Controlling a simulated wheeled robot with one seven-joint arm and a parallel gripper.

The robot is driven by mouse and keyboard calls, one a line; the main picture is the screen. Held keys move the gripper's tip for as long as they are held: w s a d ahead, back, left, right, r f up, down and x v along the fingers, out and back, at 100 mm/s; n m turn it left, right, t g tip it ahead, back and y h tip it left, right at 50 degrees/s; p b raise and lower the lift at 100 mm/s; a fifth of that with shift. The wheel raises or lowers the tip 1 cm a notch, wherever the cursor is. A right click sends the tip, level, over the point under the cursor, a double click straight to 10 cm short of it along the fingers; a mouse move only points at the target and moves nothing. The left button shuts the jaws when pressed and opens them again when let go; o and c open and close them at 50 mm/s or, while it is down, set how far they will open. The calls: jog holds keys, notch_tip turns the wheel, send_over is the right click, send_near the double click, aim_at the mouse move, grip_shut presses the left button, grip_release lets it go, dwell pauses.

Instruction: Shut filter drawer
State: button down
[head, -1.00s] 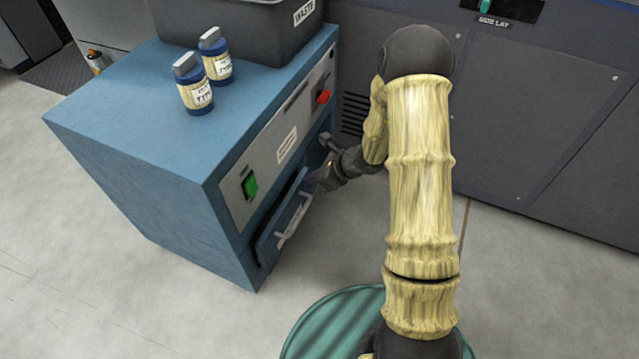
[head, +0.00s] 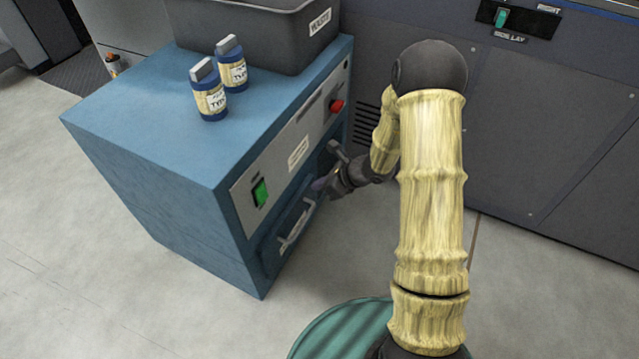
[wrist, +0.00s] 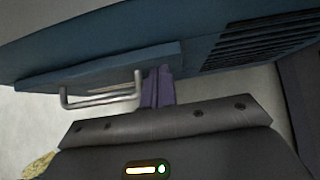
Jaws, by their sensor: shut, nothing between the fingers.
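The filter drawer (head: 288,219) is low in the front of the blue cabinet (head: 150,150). Its front is close to the cabinet face in the head view; I cannot tell if it is fully flush. In the wrist view the drawer front (wrist: 110,68) and its silver bar handle (wrist: 100,99) show at upper left. My gripper (head: 319,185) is shut and empty, at the right end of the drawer front. In the wrist view its purple fingers (wrist: 158,87) are together, to the right of the handle and not around it. They reach the drawer front's edge; contact is hard to judge.
A green switch (head: 260,193) and a red knob (head: 337,105) are on the cabinet's panel. Two labelled bottles (head: 209,98) and a dark waste bin (head: 245,35) stand on top. A grey machine (head: 540,130) is behind my arm. Floor in front is clear.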

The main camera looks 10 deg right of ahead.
jog(key=s+d+f+p+v, duration=0.1)
jog(key=p+v, duration=0.4)
jog(key=v, duration=0.7)
jog(key=shift+d+f+p, duration=0.2)
jog(key=shift+d+p, duration=0.15)
jog(key=shift+d, duration=0.05)
jog(key=s+a+r+n+g+h+p, duration=0.1)
jog(key=s+r+n+g+h+p, duration=0.15)
jog(key=s+r+n+p, duration=0.6)
jog(key=s+a+r+n+g+h+p, duration=0.1)
jog(key=s+r+n+g+h+p, duration=0.3)
jog(key=r+n, duration=0.75)
notch_tip(320, 180, up, 47)
jog(key=s+n+t+h+p, duration=0.1)
jog(key=s+n+t+p, duration=0.2)
jog(key=p, duration=3.6)
jog(key=shift+d+f+n+t+p, duration=0.2)
jog(key=shift+d+n+t+p, duration=0.3)
jog(key=shift+n, duration=0.3)
